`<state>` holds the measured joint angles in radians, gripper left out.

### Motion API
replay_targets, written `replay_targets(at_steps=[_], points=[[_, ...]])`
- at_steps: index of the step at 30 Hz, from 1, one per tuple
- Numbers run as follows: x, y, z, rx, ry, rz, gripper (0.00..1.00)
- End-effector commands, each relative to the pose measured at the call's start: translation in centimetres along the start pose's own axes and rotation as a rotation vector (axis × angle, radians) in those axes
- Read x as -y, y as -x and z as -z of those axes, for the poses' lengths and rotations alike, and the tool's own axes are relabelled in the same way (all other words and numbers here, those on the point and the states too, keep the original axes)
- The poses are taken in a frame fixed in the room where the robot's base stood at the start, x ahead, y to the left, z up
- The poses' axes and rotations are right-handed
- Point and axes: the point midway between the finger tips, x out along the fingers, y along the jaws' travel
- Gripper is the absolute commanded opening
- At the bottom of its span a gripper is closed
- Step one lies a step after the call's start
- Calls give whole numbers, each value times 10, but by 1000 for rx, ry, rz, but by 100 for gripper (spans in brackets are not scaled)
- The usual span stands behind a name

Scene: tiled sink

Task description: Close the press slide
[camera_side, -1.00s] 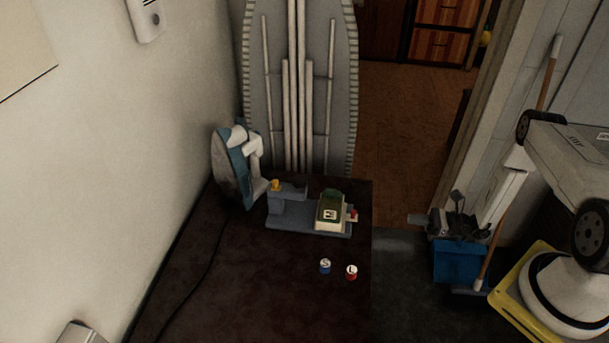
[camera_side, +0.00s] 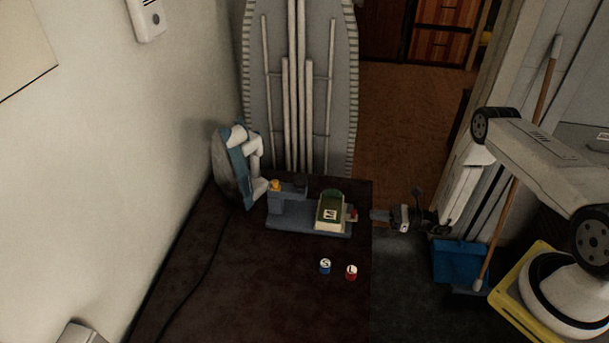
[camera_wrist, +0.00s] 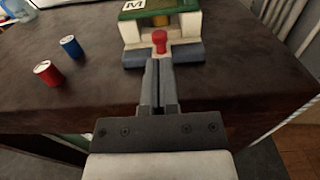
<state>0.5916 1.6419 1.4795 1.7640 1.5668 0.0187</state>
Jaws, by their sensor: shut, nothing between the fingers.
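The press has a blue-grey base (camera_side: 290,218) on the dark table, with a post and arm (camera_side: 288,193) at its left end. Its slide (camera_side: 331,209), a cream block with a green top marked M, sits at the right end, apart from the post. A red knob (camera_side: 354,214) sticks out on the slide's right. My gripper (camera_side: 374,215) is shut and empty, just right of the knob at the table edge. In the wrist view, my fingertips (camera_wrist: 158,66) point at the red knob (camera_wrist: 160,41); whether they touch it is unclear.
A blue weight (camera_side: 325,266) marked S and a red one (camera_side: 351,271) marked L stand in front of the press. An iron (camera_side: 236,165) stands behind left. An ironing board (camera_side: 300,80) stands behind. The front table is mostly clear.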

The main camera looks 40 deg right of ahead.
Motion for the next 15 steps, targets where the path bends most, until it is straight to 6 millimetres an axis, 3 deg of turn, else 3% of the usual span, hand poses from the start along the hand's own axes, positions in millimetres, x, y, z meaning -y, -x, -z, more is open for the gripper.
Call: replay_targets(at_steps=[6,15], points=[[-1,-23,0,0,-1,-2,0],[0,-34,0,0,-1,0,0]])
